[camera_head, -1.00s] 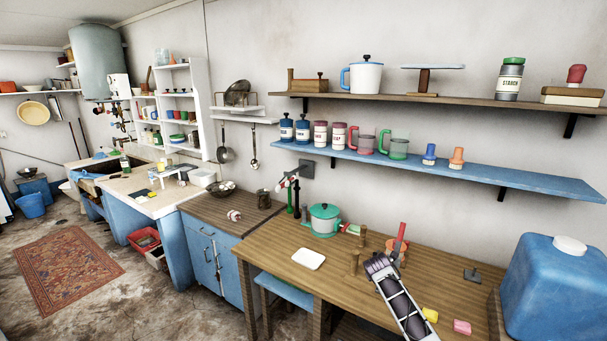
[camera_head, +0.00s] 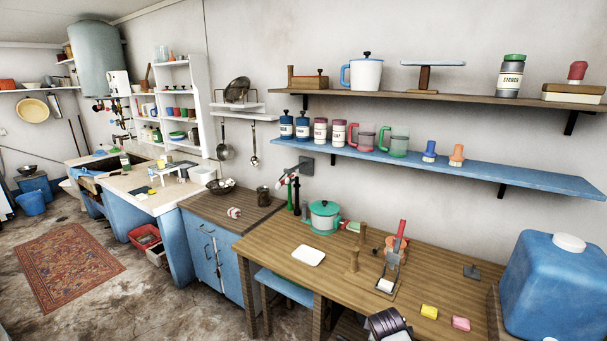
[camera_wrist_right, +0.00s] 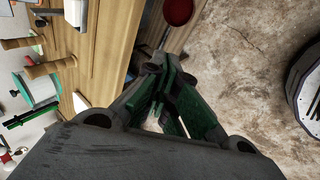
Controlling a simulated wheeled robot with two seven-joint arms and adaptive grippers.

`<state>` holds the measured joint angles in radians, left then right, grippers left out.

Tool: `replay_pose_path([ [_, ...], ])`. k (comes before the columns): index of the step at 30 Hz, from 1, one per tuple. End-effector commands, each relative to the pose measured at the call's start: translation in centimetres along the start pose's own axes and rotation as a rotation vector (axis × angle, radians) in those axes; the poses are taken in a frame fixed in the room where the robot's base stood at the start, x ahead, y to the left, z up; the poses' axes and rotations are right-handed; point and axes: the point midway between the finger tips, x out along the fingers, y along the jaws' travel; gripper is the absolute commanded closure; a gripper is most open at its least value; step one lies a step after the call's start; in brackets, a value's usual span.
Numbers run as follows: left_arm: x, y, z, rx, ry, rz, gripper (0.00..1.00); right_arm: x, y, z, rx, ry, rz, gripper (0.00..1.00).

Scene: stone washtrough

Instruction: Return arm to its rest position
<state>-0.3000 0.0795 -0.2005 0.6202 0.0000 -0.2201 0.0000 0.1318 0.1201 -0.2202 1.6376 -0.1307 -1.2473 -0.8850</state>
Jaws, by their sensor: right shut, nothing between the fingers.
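My right arm (camera_head: 389,323) shows only as a dark, ribbed part at the bottom edge of the head view, in front of the wooden table (camera_head: 335,267). In the right wrist view my right gripper (camera_wrist_right: 166,78) has its green-padded fingers brought together, with nothing held. It is beside the table's edge, with bare floor below. My left gripper is in neither view.
The table holds a green pot (camera_head: 324,217), a white board (camera_head: 308,255), a red-handled device (camera_head: 399,240), a yellow block (camera_head: 429,312) and a pink block (camera_head: 460,323). A blue jug (camera_head: 549,285) stands at right.

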Motion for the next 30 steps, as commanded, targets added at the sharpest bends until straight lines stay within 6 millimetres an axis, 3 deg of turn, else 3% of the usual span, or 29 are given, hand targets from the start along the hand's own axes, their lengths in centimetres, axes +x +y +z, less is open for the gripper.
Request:
replay_pose_path([
  [3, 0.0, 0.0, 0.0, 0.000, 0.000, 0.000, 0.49, -1.3, -2.5, 0.8, 0.089, 0.006, -0.029, 1.00],
  [15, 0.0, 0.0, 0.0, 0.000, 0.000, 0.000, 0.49, -6.6, -9.3, 3.6, 0.394, 0.006, -0.122, 1.00],
  [30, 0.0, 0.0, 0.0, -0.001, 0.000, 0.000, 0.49, -15.0, -16.1, 7.5, 0.763, -0.036, -0.228, 1.00],
])
